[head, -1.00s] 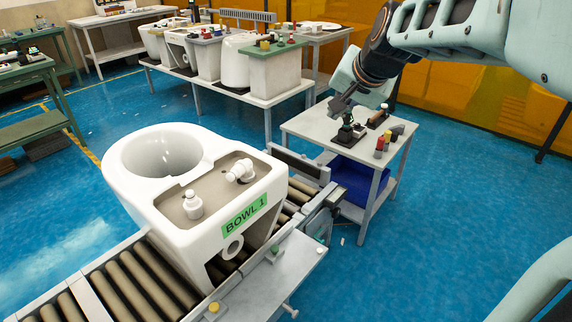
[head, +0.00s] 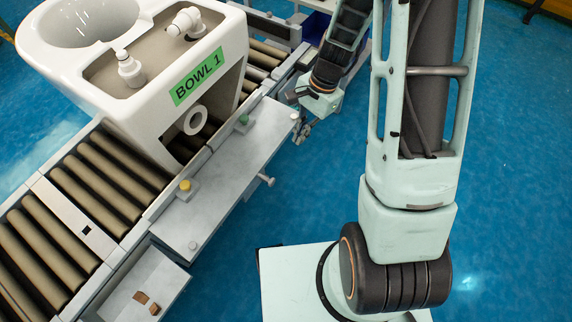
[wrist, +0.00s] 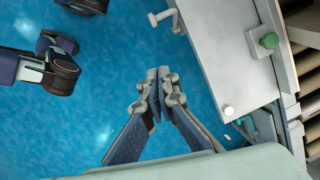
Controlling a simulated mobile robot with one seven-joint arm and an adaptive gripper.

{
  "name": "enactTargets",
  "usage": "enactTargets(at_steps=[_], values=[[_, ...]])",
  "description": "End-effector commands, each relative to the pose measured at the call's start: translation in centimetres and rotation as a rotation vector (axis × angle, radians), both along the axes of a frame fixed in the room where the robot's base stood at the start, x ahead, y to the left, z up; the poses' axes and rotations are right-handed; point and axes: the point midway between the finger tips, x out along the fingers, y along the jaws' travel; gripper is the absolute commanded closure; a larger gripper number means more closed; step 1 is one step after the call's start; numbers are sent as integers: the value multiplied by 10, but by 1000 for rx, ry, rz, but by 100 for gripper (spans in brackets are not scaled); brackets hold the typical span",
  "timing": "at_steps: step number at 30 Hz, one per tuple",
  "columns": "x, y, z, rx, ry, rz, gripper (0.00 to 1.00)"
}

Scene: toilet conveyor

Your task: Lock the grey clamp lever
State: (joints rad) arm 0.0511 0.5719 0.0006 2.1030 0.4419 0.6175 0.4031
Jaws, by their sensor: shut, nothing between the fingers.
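A pale grey lever-like handle (head: 265,180) sticks out from the outer side of the metal shelf beside the conveyor. It looks like the clamp lever, and it also shows at the top of the wrist view (wrist: 161,17). My gripper (head: 303,134) is low beside the far end of the shelf, apart from the handle. In the wrist view my gripper's fingers (wrist: 160,73) are together and empty, over the blue floor. The handle lies beyond the fingertips, with a clear gap.
The metal shelf (head: 215,195) carries a green button (head: 243,120), a yellow button (head: 185,186) and small pale knobs. The white toilet bowl (head: 235,45) sits on the conveyor rollers (head: 100,180). Blue floor (head: 300,205) is free outside the shelf.

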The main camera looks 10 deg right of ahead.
Motion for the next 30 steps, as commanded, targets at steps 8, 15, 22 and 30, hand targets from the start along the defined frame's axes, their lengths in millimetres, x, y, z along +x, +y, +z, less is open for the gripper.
enactTargets(at_steps=[8, 15, 22, 30], values=[[-8, 9, -9, 22, 19, 3, 100], [-8, 9, -11, 22, 19, 3, 100], [-13, 17, -41, 21, 23, 4, 100], [-19, 33, -97, 21, 23, 4, 100]])
